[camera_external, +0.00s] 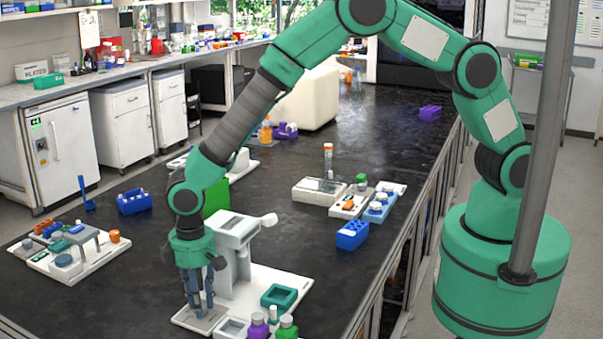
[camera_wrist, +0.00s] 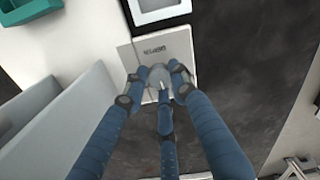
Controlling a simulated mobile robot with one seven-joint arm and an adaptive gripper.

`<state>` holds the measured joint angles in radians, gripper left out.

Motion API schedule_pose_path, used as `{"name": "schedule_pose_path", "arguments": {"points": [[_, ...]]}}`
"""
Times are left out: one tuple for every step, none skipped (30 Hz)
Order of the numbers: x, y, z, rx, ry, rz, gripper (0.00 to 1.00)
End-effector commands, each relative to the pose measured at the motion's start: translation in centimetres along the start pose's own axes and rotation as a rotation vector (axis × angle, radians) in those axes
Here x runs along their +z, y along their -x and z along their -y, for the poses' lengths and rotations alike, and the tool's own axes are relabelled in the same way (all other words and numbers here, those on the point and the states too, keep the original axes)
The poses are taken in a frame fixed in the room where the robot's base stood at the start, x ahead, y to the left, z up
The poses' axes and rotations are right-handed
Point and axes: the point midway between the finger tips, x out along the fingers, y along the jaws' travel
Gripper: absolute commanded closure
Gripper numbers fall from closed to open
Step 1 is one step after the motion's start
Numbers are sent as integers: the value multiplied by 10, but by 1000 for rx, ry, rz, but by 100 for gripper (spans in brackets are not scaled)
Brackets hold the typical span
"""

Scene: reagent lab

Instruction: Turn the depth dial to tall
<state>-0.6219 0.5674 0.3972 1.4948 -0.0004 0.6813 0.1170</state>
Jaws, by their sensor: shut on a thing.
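My gripper (camera_external: 200,303) reaches straight down at the front left of a white bench device (camera_external: 237,240). Its blue fingers are closed around a small grey dial (camera_wrist: 158,76) in the wrist view. The dial sits on a light grey plate (camera_wrist: 172,44) with small dark lettering, which I cannot read clearly. A pale pointer line shows on the dial between the fingers, but no setting mark can be read. In the external view the fingers largely hide the dial.
A blue rack (camera_external: 352,235) stands farther right.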

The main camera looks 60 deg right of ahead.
Motion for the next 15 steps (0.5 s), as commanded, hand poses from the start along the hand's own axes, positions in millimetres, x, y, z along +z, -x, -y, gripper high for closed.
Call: {"name": "schedule_pose_path", "arguments": {"points": [[3,-2,0,1,-22,6,100],[3,-2,0,1,-33,6,100],[3,-2,0,1,-48,6,100],[3,-2,0,1,-57,6,100],[3,-2,0,1,-64,6,100],[3,-2,0,1,-73,6,100],[3,-2,0,1,-79,6,100],[3,-2,0,1,-83,6,100],[3,-2,0,1,-86,6,100],[3,-2,0,1,-88,6,100],[3,-2,0,1,-90,6,100],[3,-2,0,1,-91,6,100],[3,-2,0,1,-91,6,100],[3,-2,0,1,-91,6,100],[3,-2,0,1,-91,6,100]]}}
